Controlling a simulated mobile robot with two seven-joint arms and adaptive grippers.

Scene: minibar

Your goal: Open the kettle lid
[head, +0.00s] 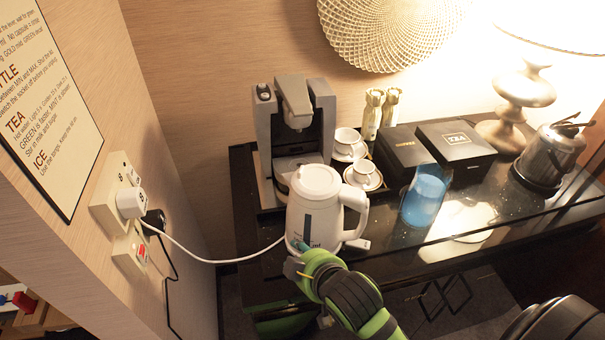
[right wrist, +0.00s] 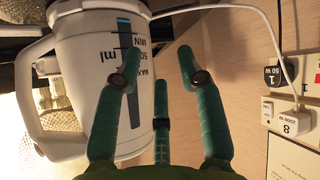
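The white kettle (head: 300,218) stands upright on the dark counter in front of the coffee machine, its handle to the right. Its round lid (head: 318,180) looks closed. My right gripper (head: 299,247) is low at the front of the kettle, its fingertips near the lower body and well below the lid. In the right wrist view the gripper (right wrist: 161,73) has its teal fingers spread with nothing between them. The kettle body (right wrist: 95,60) fills the left of that view; I cannot tell whether a finger touches it. My left gripper is not in view.
The coffee machine (head: 322,108) stands close behind the kettle. White cups (head: 361,175), dark boxes (head: 455,143), a blue glass (head: 425,193) and an ice bucket (head: 549,157) are to the right. A white cord (head: 220,262) runs from the wall plug to the kettle's left.

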